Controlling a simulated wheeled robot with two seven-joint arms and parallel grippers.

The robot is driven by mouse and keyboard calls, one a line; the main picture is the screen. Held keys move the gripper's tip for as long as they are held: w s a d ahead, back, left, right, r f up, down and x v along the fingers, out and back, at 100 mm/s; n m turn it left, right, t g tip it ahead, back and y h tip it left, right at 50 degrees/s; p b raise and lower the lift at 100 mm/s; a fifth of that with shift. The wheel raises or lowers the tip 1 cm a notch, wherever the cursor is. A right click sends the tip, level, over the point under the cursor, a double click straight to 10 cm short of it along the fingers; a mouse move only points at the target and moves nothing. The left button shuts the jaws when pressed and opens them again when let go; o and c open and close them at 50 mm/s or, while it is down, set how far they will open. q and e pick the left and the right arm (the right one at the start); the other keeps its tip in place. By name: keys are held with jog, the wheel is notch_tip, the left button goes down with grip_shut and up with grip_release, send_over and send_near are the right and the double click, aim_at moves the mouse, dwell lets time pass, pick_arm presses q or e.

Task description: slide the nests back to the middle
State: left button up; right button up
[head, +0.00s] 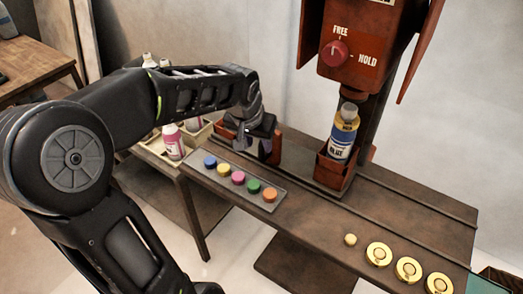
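One nest (330,180) is a red-orange open box at the middle of the bench, under the red machine head. A bottle with a blue and yellow label (343,134) stands upright in it. A second orange-red nest (276,147) is further left on the bench, partly hidden behind my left gripper (256,146). My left gripper points down at this nest; I cannot tell whether its fingers touch it, or whether they are open or shut. My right gripper is out of view.
The red machine head has a knob (335,53) between FREE and HOLD. A tray (222,166) of several coloured caps lies on the bench's front left. Several gold discs (379,255) and a small gold knob (350,240) are at right. A side table at left holds a pink bottle (174,143).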

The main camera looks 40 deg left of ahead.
aim_at(260, 148)
pick_arm(q)
jog(key=x, duration=0.6)
jog(key=shift+c, duration=0.4)
grip_shut()
dwell(0.9)
